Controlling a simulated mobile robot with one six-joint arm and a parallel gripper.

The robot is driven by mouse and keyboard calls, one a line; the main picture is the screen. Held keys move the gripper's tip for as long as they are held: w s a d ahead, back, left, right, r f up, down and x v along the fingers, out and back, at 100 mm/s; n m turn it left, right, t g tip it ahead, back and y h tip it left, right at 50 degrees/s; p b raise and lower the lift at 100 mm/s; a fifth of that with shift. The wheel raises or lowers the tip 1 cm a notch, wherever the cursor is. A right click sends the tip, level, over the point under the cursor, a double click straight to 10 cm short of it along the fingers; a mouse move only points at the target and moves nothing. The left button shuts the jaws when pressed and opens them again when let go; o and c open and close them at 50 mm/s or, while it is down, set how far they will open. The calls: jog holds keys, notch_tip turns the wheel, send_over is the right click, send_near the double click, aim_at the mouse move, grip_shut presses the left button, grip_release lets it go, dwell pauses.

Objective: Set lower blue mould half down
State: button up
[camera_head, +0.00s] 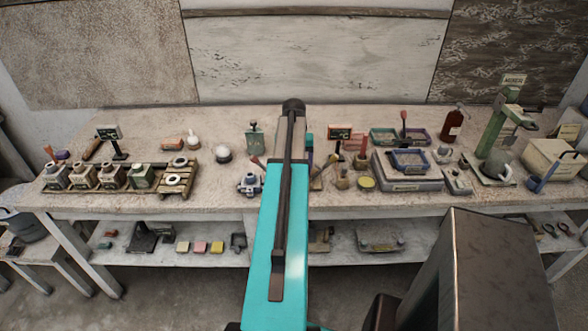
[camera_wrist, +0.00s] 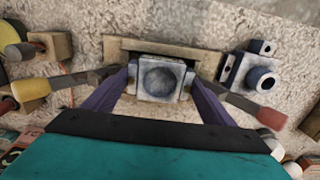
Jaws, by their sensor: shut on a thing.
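In the wrist view my gripper (camera_wrist: 160,80) is shut on the lower blue mould half (camera_wrist: 157,77), one dark finger at each side. The mould half is a worn blue-grey block with a round hollow facing the camera. A tan board or shallow tray (camera_wrist: 118,48) shows behind it; I cannot tell whether the block touches it. Another blue mould piece (camera_wrist: 250,74), with a round opening, sits apart to the right. That piece also shows in the head view (camera_head: 249,184), left of my arm. My arm hides the gripper and held block in the head view.
A red-handled tool (camera_wrist: 262,112) lies close right of my gripper, and another tool (camera_wrist: 60,84) lies to the left. On the bench, a wooden rack (camera_head: 178,181) with moulds stands left and a grey slab (camera_head: 409,184) right. Bare bench lies behind the blue piece.

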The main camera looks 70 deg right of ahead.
jog(key=shift+f, duration=0.15)
jog(key=o, duration=1.3)
jog(key=shift+r+p, duration=1.15)
jog(key=shift+r, duration=0.85)
